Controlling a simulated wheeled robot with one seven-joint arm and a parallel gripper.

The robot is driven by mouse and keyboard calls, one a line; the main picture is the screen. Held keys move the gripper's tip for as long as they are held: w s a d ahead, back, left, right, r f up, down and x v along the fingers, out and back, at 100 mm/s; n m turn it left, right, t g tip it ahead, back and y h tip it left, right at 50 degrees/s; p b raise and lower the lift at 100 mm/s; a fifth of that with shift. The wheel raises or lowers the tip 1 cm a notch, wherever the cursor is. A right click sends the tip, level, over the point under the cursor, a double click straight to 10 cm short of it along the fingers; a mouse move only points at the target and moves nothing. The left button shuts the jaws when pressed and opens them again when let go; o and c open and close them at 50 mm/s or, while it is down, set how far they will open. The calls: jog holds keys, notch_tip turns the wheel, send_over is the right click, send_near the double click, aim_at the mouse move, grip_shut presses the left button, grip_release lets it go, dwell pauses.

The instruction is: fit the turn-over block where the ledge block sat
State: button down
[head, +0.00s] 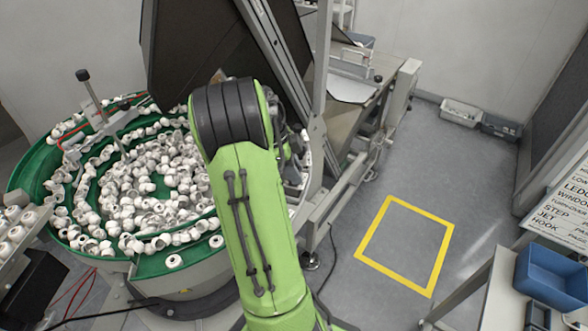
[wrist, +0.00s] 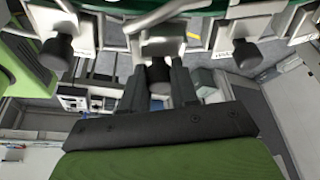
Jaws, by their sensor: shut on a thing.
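In the wrist view, my gripper (wrist: 159,78) is shut on the black knob (wrist: 157,71) of a pale metal block (wrist: 162,42). This block is in line with the other blocks below the green bowl's edge. Its label is not readable, so I cannot tell whether it is the turn-over block or the ledge block, nor whether it is fully seated. Similar blocks with black knobs are to its left (wrist: 58,47) and right (wrist: 240,51); the right one has a small, blurred label. In the head view my arm hides the gripper and the blocks.
The green feeder bowl (head: 172,263) is full of white caps. A large dark panel (head: 195,45) leans behind my arm. A yellow floor square (head: 362,259) lies empty. A blue bin (head: 551,276) and a sign listing block names (head: 568,200) are at the right.

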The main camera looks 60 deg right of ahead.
jog(key=shift+f+b, duration=0.95)
jog(key=shift+f, duration=0.05)
jog(key=c, duration=0.8)
grip_release()
jog(key=p+v, duration=0.5)
jog(key=v, duration=1.1)
